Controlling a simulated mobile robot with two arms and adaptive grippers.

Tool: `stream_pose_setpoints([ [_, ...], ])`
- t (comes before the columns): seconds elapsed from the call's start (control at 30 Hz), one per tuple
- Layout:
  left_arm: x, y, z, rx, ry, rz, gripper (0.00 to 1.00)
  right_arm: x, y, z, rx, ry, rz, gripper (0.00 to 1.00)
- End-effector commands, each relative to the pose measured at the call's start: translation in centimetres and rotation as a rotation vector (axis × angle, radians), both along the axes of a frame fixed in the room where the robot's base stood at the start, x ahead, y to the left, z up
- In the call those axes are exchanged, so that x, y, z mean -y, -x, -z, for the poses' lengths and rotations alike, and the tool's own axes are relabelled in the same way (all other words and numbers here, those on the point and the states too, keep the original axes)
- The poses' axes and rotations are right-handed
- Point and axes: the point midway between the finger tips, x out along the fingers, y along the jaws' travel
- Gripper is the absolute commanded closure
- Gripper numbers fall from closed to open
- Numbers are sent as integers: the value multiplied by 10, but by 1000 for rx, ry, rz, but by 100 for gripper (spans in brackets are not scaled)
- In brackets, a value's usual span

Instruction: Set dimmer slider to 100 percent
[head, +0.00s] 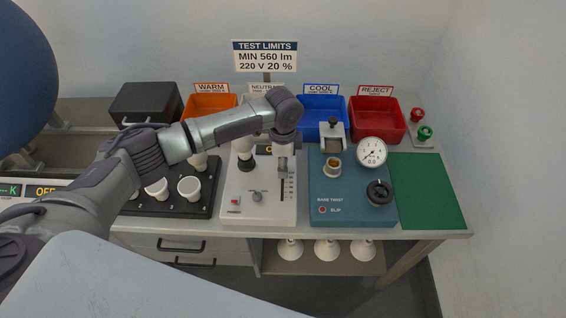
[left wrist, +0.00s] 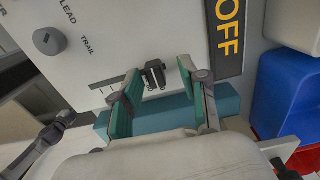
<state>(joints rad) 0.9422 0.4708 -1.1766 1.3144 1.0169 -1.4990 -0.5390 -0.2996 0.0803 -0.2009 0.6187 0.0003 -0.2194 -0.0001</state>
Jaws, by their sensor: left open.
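The dimmer slider's dark knob (left wrist: 155,74) stands up from the white panel (left wrist: 120,35) in the left wrist view. Its dark slot (left wrist: 108,82) runs to the left of the knob there. In the head view the lower slot (head: 282,190) with its scale shows on the white panel (head: 240,208), while the knob is hidden behind my gripper. My left gripper (head: 283,167) is over the upper end of the slot. In the left wrist view its teal-padded fingers (left wrist: 160,88) are open, one on each side of the knob, with visible gaps.
The panel also carries a round LEAD/TRAIL knob (left wrist: 49,41), a red switch (head: 235,201) and an OFF display (left wrist: 228,30). A teal base-twist unit (head: 350,215) stands close on the right. Black sockets with white bulbs (head: 189,187) are on the left. The green mat (head: 430,190) is clear.

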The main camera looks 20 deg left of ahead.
Motion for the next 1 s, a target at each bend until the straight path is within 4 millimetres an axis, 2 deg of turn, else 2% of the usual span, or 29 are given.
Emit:
stream_pose_setpoints([
  [0.17,0,-1,-19,3,2,0,56,0,0,0,1,0,0,100],
  [0.4,0,-2,-70,5,2,0,56,0,0,0,0,0,1,100],
  [0.6,0,-1,-105,3,0,0,56,0,0,0,0,0,1,100],
  [0.77,0,-1,-117,2,0,-1,56,0,0,0,0,0,1,100],
  [1.0,0,-1,-120,1,1,-1,56,0,0,0,0,0,1,100],
])
